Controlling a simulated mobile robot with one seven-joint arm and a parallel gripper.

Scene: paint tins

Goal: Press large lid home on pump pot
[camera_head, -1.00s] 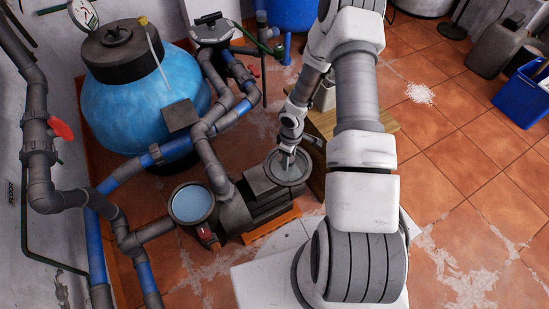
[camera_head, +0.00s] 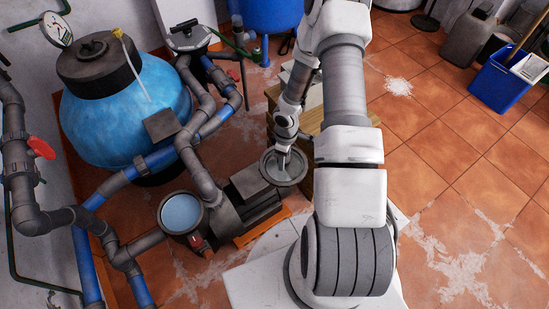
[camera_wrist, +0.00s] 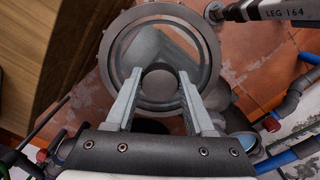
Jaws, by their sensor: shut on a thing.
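The large lid (camera_head: 270,170) is a round grey disc with a ribbed rim and a clear window. My gripper (camera_head: 284,160) holds it in the air, to the right of the pump motor's end in the head view. In the wrist view my gripper (camera_wrist: 160,88) is shut on the lid's central knob, and the lid (camera_wrist: 211,50) fills the upper middle. The pump pot (camera_head: 162,214) is to the left of the lid, with its round mouth uncovered and pale blue water inside. The lid and pot are clearly apart.
The dark pump motor (camera_head: 250,195) lies between pot and lid. Grey and blue pipes and a red valve handle (camera_head: 41,148) crowd the left, near the blue tank (camera_head: 110,115). A wooden stand (camera_head: 310,123) is behind the lid. Tiled floor (camera_head: 450,150) is open at right.

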